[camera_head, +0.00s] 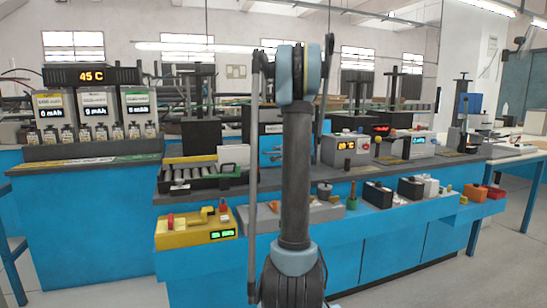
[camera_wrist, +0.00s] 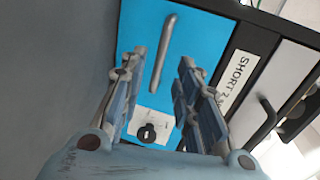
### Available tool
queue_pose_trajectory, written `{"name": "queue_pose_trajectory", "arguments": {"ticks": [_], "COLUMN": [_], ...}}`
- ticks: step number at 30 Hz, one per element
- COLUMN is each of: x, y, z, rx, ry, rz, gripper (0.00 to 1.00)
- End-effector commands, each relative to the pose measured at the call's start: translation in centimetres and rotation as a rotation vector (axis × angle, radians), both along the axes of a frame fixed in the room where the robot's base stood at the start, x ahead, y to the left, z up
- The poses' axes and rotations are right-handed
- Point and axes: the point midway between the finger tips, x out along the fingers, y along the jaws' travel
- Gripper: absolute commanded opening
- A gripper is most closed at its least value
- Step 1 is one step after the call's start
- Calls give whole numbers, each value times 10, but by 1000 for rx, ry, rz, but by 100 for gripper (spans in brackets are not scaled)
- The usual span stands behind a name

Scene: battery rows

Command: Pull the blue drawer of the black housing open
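The blue drawer (camera_wrist: 198,45) fills the middle of the wrist view, set in the black housing (camera_wrist: 255,40). A straight grey bar handle (camera_wrist: 163,50) runs along its front. My gripper (camera_wrist: 159,62) is open, one finger on each side of the handle in the picture. I cannot tell whether the fingers reach around the handle or stop short of it. No drawer gap shows. In the head view the housing (camera_head: 268,117) and the blue drawer (camera_head: 269,149) stand on the bench, partly hidden by my arm. My gripper is hidden there.
A white label (camera_wrist: 240,82) reading "SHORT" and a grey front with a black handle (camera_wrist: 266,125) are beside the drawer. A white plate with a black round part (camera_wrist: 148,131) sits below the handle. A yellow box (camera_head: 195,237) and battery tray (camera_head: 190,184) stand left of my arm.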

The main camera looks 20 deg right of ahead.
Motion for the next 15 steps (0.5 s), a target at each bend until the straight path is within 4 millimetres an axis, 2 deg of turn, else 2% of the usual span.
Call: {"name": "queue_pose_trajectory", "arguments": {"ticks": [9,15], "x": [47,67], "y": [5,6], "z": [-10,-15], "rx": [-1,-1], "ry": [0,1], "rz": [1,1], "gripper": [30,30]}}
